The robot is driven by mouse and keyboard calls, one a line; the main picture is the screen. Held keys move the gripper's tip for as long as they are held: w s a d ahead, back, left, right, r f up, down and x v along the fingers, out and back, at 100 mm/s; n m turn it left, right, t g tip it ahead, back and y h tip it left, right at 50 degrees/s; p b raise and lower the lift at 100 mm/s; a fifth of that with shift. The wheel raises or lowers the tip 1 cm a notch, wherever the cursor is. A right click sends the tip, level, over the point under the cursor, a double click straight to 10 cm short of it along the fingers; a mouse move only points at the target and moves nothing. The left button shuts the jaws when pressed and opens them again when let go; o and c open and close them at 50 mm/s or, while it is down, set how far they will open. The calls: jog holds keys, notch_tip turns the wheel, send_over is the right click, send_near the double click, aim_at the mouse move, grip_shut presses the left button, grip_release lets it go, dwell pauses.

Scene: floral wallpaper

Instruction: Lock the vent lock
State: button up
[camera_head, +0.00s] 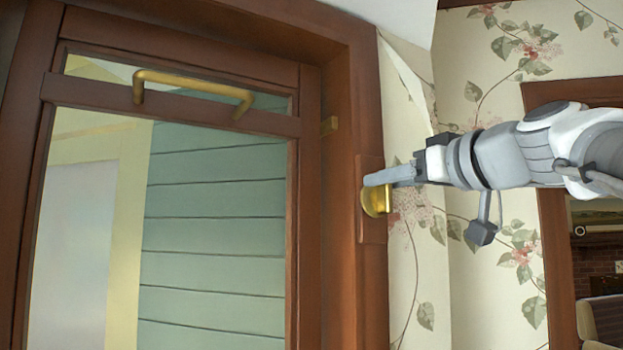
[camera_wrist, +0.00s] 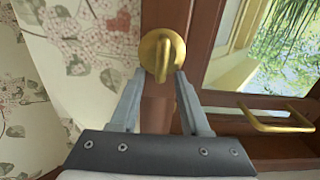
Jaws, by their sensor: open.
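The vent lock is a round brass piece with a raised thumb-turn (camera_head: 376,199), mounted on the brown wooden frame right of the glazed door in the head view. In the wrist view the lock (camera_wrist: 162,52) is at top centre, its turn pointing toward my gripper. My gripper (camera_head: 376,179) reaches in from the right at the lock. In the wrist view its two fingers (camera_wrist: 160,84) are apart, one on each side of the turn's lower part. I cannot tell whether either finger touches the brass.
A brass bar handle (camera_head: 192,84) is on the door's upper rail, and it also shows at right in the wrist view (camera_wrist: 277,124). Floral wallpaper (camera_head: 420,270) covers the wall beside the frame.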

grip_shut()
jog(key=shift+d+m, duration=0.1)
jog(key=shift+m, duration=0.2)
dwell(0.3)
jog(key=f+m, duration=0.1)
jog(key=m, duration=0.5)
jog(key=d+m, duration=0.1)
jog(key=m, duration=0.5)
jog(key=w+d+f+m+p, duration=0.1)
jog(key=m, duration=0.5)
jog(key=shift+f, duration=0.5)
grip_release()
